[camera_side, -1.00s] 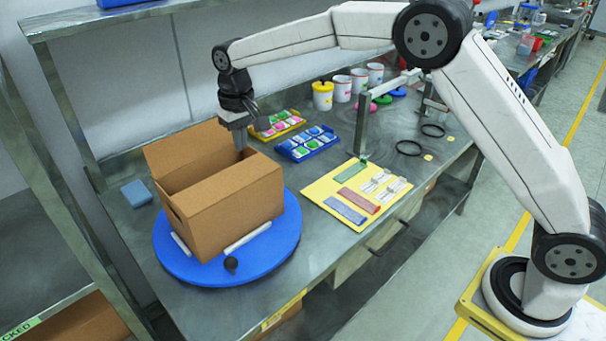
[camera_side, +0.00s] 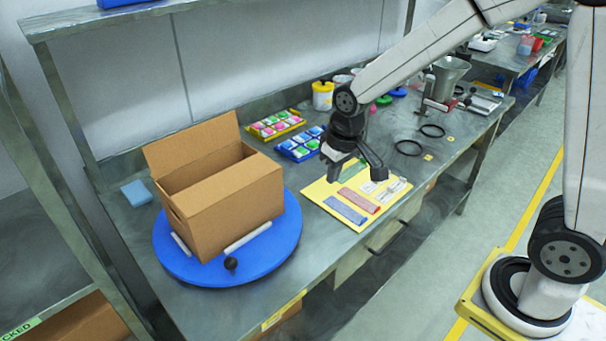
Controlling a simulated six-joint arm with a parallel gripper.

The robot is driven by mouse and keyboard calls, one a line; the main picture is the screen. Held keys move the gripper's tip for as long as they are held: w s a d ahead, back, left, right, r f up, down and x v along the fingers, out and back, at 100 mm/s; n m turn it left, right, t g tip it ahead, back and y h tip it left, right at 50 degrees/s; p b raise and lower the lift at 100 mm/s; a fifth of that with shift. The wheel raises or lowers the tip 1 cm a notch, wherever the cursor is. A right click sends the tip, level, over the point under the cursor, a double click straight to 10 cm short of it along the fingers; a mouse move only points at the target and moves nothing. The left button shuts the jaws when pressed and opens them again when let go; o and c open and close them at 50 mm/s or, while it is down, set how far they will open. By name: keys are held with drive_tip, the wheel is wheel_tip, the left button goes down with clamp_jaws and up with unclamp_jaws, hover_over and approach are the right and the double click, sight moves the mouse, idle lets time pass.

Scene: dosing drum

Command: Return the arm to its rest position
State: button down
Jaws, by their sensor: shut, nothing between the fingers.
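My arm reaches in from the right. My gripper (camera_side: 356,172) hangs over the yellow mat, to the right of the cardboard box, with its fingers pointing down. It is shut and holds nothing. It is clear of the cardboard box (camera_side: 228,210), which stands on the blue turntable (camera_side: 285,245) with a flap up at the back.
The yellow mat (camera_side: 318,190) with coloured strips lies below my gripper. Blue (camera_side: 300,148) and yellow (camera_side: 277,124) trays, a yellow-lidded tub (camera_side: 322,96) and a metal hopper (camera_side: 447,76) stand behind. Black rings (camera_side: 408,148) lie to the right. The floor aisle is clear.

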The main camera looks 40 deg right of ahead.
drive_tip(key=s+d+f, duration=0.2)
drive_tip(key=s+f, duration=0.1)
drive_tip(key=s, duration=0.7)
drive_tip(key=shift+s+d+t, duration=0.2)
drive_tip(key=shift+s+t, duration=0.1)
